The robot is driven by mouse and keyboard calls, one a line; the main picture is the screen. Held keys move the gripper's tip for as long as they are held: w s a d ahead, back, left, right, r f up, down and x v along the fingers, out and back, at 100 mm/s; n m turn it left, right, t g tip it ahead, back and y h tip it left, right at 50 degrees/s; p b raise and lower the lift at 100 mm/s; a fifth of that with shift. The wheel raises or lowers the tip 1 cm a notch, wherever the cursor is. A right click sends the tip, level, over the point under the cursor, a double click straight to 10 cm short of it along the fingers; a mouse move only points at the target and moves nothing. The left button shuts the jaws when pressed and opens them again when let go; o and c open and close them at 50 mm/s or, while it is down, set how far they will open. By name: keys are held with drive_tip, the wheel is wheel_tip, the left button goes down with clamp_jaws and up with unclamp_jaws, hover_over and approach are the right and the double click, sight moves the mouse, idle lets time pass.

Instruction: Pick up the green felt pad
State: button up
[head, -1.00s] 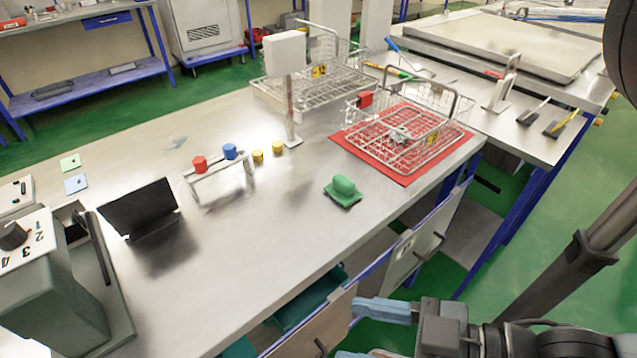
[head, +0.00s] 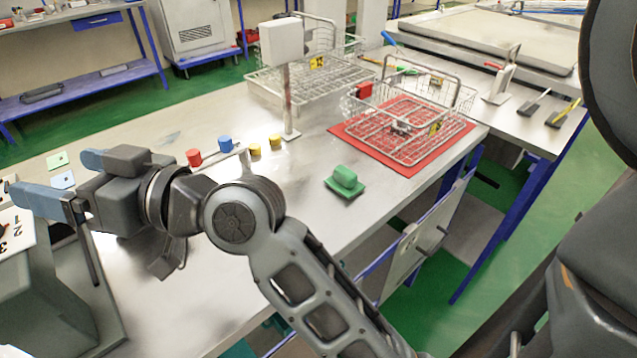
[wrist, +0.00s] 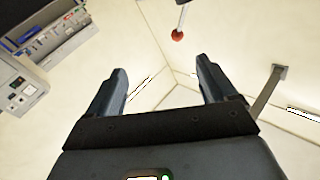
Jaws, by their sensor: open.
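A darker green block with a rounded top and a flat base (head: 345,182) stands near the table's front edge. My gripper (head: 50,178) is open and empty, and points left. No green pad shows in that view.
A wire basket (head: 445,85) stands on a red mat (head: 345,135). A white post (head: 287,90) and red (head: 194,157), blue (head: 225,144) and yellow (head: 275,140) knobs stand mid-table. A grey machine (head: 50,300) stands at front left, below my gripper in the picture.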

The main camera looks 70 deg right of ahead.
wheel_tip(320, 180, up, 3)
drive_tip(key=w+d+n+y, duration=0.2)
drive_tip(key=n, duration=0.2)
drive_tip(key=n+g+h+b, duration=0.5)
drive_tip(key=n+g, duration=0.4)
drive_tip(key=g, duration=1)
hover_over(346, 171)
drive_tip(key=f, duration=1.3)
drive_tip(key=shift+w+a+f, duration=0.1)
drive_tip(key=shift+w+f, duration=0.1)
drive_tip(key=shift+w, duration=0.2)
drive_tip(key=shift+s+f, duration=0.25)
drive_tip(key=shift+f, duration=0.05)
drive_tip(key=shift+s+f+p, duration=0.1)
drive_tip(key=shift+f+p, duration=0.25)
drive_tip(key=shift+f, duration=3.2)
drive_tip(key=shift+c, duration=0.3)
